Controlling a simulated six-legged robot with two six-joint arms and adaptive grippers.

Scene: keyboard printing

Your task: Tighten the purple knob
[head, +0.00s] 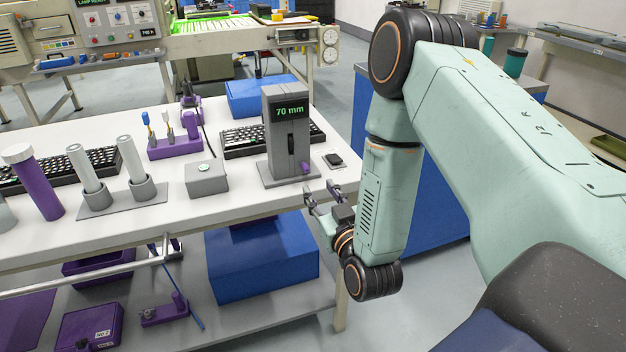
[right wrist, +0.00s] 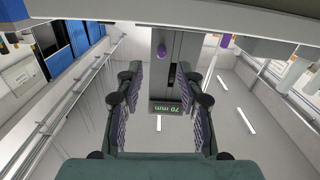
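The purple knob (head: 305,167) sits low on the right side of a grey gauge stand (head: 277,130) with a green "70 mm" display. In the right wrist view the knob (right wrist: 161,50) shows small and purple on the gauge stand (right wrist: 178,48), which appears upside down between the fingers in the picture. My right gripper (head: 320,195) is at the table's front edge, in front of and a little below the knob. In the right wrist view the gripper (right wrist: 159,78) has its fingers wide apart with nothing held; the knob is apart from them. My left gripper is not in view.
The white table (head: 250,196) also holds a grey box (head: 206,179), a black keyboard (head: 243,143), a small black item (head: 333,160) and a purple tool holder (head: 190,138). A blue bin (head: 262,265) sits on the lower shelf.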

